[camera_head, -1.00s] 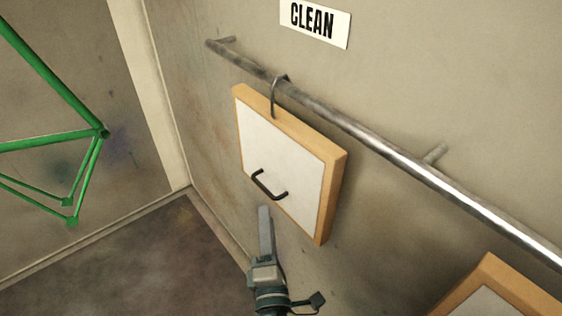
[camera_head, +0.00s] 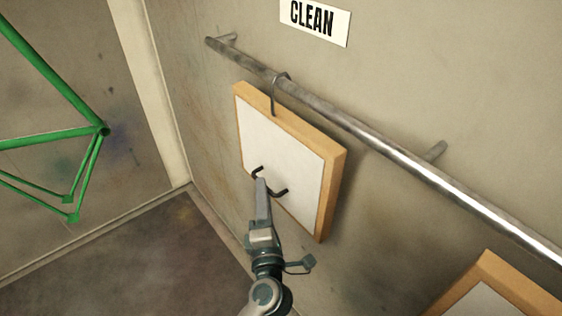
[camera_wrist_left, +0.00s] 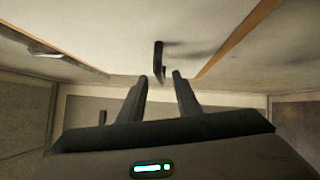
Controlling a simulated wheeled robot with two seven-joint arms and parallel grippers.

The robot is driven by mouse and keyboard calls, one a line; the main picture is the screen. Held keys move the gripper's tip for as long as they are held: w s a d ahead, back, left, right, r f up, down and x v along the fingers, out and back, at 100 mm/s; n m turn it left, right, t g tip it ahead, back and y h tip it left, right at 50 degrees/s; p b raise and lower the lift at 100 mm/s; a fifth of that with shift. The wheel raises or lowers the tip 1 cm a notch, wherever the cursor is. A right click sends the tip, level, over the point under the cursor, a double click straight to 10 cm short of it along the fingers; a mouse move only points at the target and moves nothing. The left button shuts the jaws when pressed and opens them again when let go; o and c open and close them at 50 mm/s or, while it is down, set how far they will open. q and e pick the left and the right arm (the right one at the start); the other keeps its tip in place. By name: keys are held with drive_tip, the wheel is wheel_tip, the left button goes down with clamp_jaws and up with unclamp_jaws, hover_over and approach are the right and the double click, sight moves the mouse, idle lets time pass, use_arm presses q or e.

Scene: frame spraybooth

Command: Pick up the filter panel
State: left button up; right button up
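The filter panel (camera_head: 295,156) is a white square with a tan wooden frame. It hangs tilted from a metal hook (camera_head: 274,93) on the rail. A dark handle (camera_head: 280,192) sits on its lower face. My left gripper (camera_head: 261,183) is at the handle in the head view and covers its middle. In the left wrist view the two fingers of my left gripper (camera_wrist_left: 160,80) are apart, and the handle (camera_wrist_left: 158,60) shows end-on at the gap between the fingertips. Whether the fingers touch the handle is not clear. My right gripper is not in view.
A metal rail (camera_head: 380,145) runs along the wall. A sign reading CLEAN (camera_head: 314,20) is above it. A second framed panel (camera_head: 495,290) is at the lower right. A green tubular frame (camera_head: 60,135) is at the left. The floor (camera_head: 150,265) at lower left is clear.

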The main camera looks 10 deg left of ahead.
use_arm(q)
drive_tip(key=x, duration=0.4)
drive_tip(key=shift+a+f, duration=0.1)
drive_tip(key=shift+a, duration=0.15)
clamp_jaws()
